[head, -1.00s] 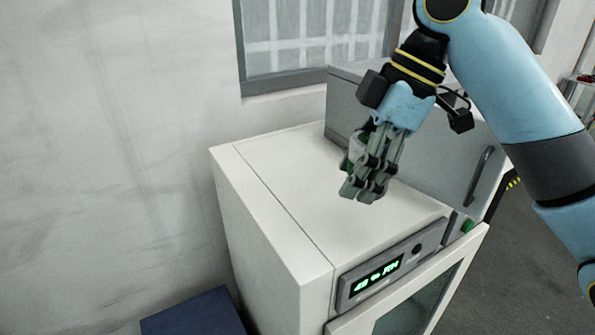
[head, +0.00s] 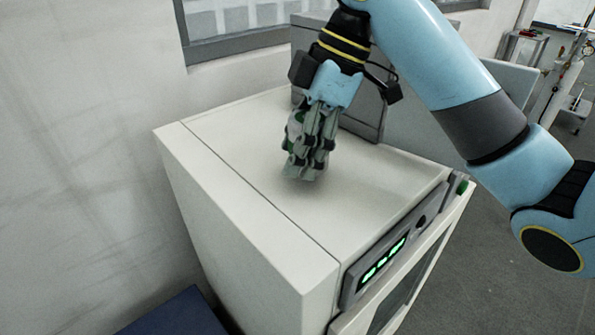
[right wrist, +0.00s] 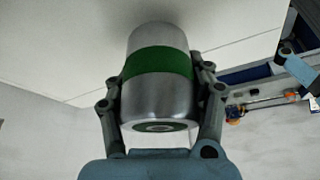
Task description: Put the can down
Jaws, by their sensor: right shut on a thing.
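The can (right wrist: 158,98) is a silver cylinder with a green band, seen large in the right wrist view. My right gripper (right wrist: 160,82) is shut on it, one finger on each side. In the head view my right gripper (head: 306,165) points down over the white cabinet's top (head: 260,175). There the can is mostly hidden behind the fingers, with only a bit of green (head: 298,117) showing. I cannot tell whether the can touches the cabinet top. My left gripper is not in view.
A grey box (head: 362,110) stands at the back of the cabinet top, close behind my gripper. The cabinet front has a panel with a green display (head: 384,262). The cabinet top is clear to the front and left. A dark blue box (head: 175,315) is at lower left.

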